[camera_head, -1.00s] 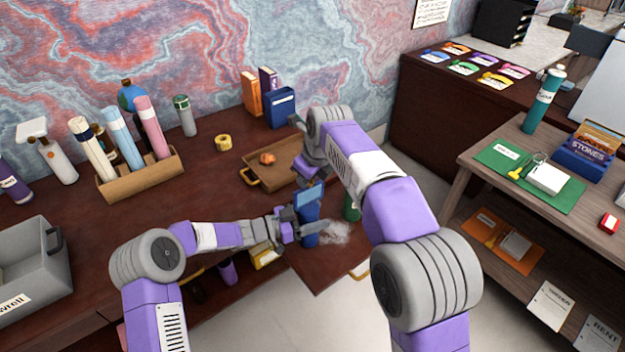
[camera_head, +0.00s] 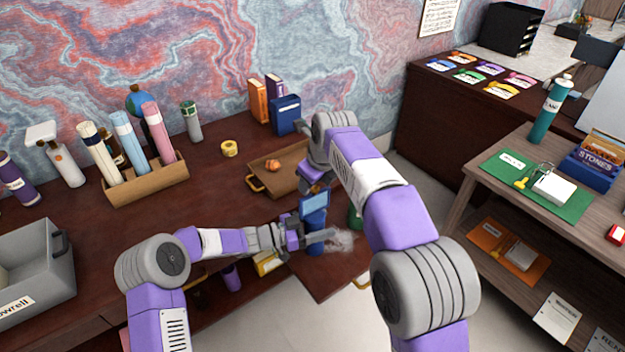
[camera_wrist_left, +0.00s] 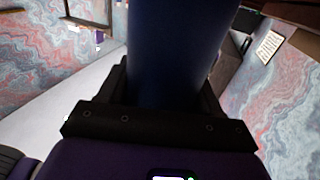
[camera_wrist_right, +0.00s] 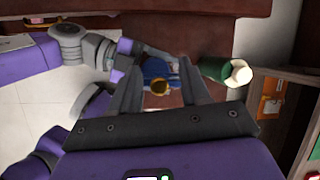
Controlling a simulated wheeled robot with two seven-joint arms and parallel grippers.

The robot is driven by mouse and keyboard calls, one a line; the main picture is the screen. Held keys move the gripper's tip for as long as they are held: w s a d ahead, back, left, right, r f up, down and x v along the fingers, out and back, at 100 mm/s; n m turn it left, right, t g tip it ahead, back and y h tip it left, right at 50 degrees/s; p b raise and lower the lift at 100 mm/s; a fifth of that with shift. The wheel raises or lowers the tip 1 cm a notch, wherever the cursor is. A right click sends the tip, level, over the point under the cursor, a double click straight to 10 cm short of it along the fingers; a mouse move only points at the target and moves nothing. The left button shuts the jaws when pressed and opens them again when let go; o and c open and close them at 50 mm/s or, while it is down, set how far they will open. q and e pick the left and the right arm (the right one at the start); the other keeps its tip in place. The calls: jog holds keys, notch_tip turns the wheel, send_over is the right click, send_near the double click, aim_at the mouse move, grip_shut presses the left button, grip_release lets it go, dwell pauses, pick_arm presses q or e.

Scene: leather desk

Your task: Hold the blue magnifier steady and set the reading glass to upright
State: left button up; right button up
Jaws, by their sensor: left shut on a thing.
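A blue upright body (camera_head: 314,219), which I take for the blue magnifier, stands at the desk's front with a lighter blue panel near its top. My left gripper (camera_head: 316,238) is shut on it. In the left wrist view the dark blue cylinder (camera_wrist_left: 175,50) fills the space between the fingers. In the right wrist view the magnifier (camera_wrist_right: 158,70) shows a gold ring, between and beyond the fingers of my right gripper (camera_wrist_right: 160,68). Those fingers are open and apart. In the head view my right arm hides most of that gripper. I cannot identify the reading glass for certain.
A green bottle with a white cap (camera_wrist_right: 226,72) stands close beside the right gripper. A whitish translucent patch (camera_head: 342,241) shows beside the left fingers. A brown tray (camera_head: 283,171) lies behind. A tube holder (camera_head: 150,184) and a grey bin (camera_head: 40,275) are at left.

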pick_arm(q)
jog(key=shift+a, duration=0.15)
pick_arm(e)
jog(key=shift+a, duration=0.1)
pick_arm(q)
jog(key=shift+w, duration=0.1)
pick_arm(e)
jog(key=shift+s+r, duration=0.1)
jog(key=shift+r, duration=0.05)
jog(key=v, duration=1.1)
jog(key=shift+r, duration=0.3)
jog(key=shift+s, duration=0.15)
pick_arm(q)
jog(key=o, duration=1.4)
